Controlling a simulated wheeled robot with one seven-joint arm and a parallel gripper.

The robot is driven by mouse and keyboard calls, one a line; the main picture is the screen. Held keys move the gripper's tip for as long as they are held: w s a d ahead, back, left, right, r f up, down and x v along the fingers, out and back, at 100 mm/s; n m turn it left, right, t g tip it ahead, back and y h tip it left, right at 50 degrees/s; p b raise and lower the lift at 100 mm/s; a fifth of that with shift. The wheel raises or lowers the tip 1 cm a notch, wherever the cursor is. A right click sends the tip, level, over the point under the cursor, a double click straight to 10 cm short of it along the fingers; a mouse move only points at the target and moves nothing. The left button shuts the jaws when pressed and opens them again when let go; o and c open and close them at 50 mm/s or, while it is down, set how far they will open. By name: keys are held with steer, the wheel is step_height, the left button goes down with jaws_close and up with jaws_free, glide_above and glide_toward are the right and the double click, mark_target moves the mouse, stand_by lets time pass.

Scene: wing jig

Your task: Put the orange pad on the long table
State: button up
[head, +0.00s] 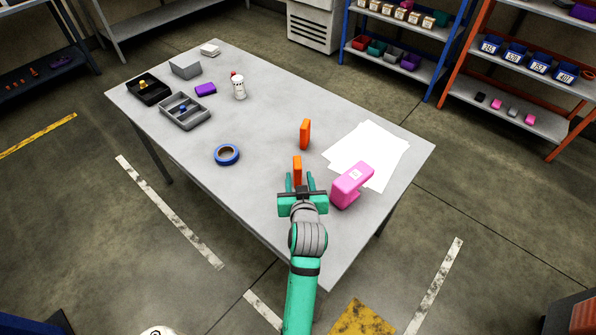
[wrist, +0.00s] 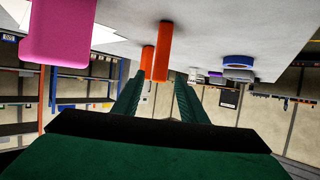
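Two similar upright orange blocks stand on the long grey table; I cannot tell which is the orange pad. The nearer orange block (head: 297,170) is just ahead of my fingertips, and the farther orange block (head: 305,134) stands behind it. In the wrist view, where the table appears at the top, the nearer block (wrist: 162,52) lines up with the gap between the fingers, and the farther block (wrist: 147,60) is left of it. My gripper (head: 299,180) is open and empty, low over the long table (head: 255,120). Contact with the nearer block cannot be seen.
A pink scanner-like object (head: 351,184) stands close to the right of my gripper, beside white sheets (head: 370,152). Blue tape (head: 227,155) lies to the left. A grey tray (head: 185,111), a black tray (head: 149,89) and a white bottle (head: 239,88) are farther back. The table's middle is clear.

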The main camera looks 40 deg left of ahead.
steer(key=shift+v, duration=2.15)
steer(key=s+d+f+m, duration=0.1)
steer(key=d+f, duration=0.1)
steer(key=d, duration=0.1)
steer(key=s+d+f+m+t+h, duration=0.1)
steer(key=s+d+f, duration=0.1)
steer(key=d, duration=0.1)
steer(key=s+d+f+m+h, duration=0.1)
steer(key=d+f, duration=0.1)
steer(key=d, duration=0.1)
steer(key=shift+s+d+t, duration=0.2)
steer(key=shift+s+t, duration=0.15)
steer(key=shift+t, duration=0.05)
steer(key=s+d+f, duration=0.1)
steer(key=s+d, duration=0.1)
steer(key=s+d+m+t+h, duration=0.1)
steer(key=d, duration=0.2)
steer(key=s+d+f+m+h, duration=0.1)
steer(key=s+d, duration=0.1)
steer(key=shift+s+d+f, duration=0.2)
steer(key=shift+s+f, duration=0.1)
steer(key=s+d+r+m+t+h, duration=0.1)
steer(key=s+d+r+h, duration=0.1)
steer(key=s+d, duration=0.4)
steer(key=s+d+r+m+t+h, duration=0.1)
steer(key=s+d+r+m+h, duration=0.1)
steer(key=s+d, duration=0.5)
steer(key=s, duration=0.6)
steer(key=shift+r+h, duration=0.2)
steer(key=shift+h, duration=0.2)
